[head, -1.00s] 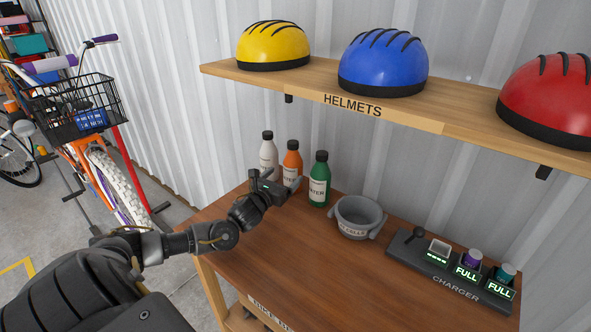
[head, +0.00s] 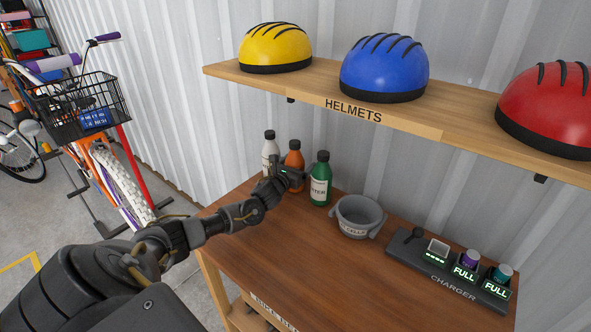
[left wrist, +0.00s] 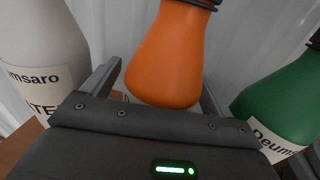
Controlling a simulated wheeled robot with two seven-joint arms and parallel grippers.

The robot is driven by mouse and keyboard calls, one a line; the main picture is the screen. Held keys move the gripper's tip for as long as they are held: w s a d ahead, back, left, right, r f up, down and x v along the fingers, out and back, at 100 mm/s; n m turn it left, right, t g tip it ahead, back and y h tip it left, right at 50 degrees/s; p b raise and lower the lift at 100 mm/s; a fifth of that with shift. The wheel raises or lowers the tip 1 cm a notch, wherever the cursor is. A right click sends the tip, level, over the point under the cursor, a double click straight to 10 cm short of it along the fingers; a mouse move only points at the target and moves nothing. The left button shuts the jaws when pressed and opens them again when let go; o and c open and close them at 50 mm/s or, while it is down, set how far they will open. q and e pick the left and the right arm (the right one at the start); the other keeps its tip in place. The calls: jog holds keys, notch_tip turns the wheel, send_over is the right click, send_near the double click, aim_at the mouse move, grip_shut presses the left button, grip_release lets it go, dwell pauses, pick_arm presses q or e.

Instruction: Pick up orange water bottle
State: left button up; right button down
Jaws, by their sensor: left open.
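The orange water bottle (head: 294,155) stands upright at the back of the wooden table (head: 300,255), between a white bottle (head: 270,148) and a green bottle (head: 320,180). My left gripper (head: 289,170) is in front of it and hides its lower part. In the left wrist view the orange bottle (left wrist: 167,55) is between the two open fingers of my left gripper (left wrist: 160,85). The white bottle (left wrist: 38,60) is outside the left finger and the green bottle (left wrist: 285,100) outside the right one. Whether a finger touches the orange bottle is unclear. My right gripper is not in view.
A grey bowl (head: 358,215) and a charger (head: 450,270) stand to the right on the table. A shelf (head: 440,128) with yellow, blue and red helmets hangs above. A bicycle (head: 100,150) stands at the left. The table's front middle is clear.

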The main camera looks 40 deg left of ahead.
aim_at(289, 158)
pick_arm(q)
jog(key=c, duration=1.4)
jog(key=shift+r, duration=0.1)
jog(key=shift+a+r+b, duration=0.1)
jog(key=shift+r+b, duration=0.2)
jog(key=shift+r, duration=0.15)
jog(key=s+r, duration=0.1)
jog(key=r, duration=0.1)
jog(key=s+r+b, duration=0.1)
jog(key=r, duration=0.1)
jog(key=s+r, duration=0.2)
jog(key=shift+a+r+b, duration=0.1)
jog(key=shift+r+b, duration=0.15)
jog(key=shift+b, duration=0.05)
jog(key=shift+s+a+r+b, duration=0.1)
jog(key=shift+s+r+b, duration=0.35)
jog(key=shift+s+r, duration=0.85)
jog(key=shift+s+a+r+b, duration=0.15)
jog(key=shift+s+r+b, duration=0.35)
jog(key=shift+s, duration=1.55)
jog(key=shift+s+a+r+b, duration=0.1)
jog(key=shift+s+r+b, duration=0.25)
jog(key=shift+s+r, duration=0.95)
jog(key=shift+s+f, duration=0.35)
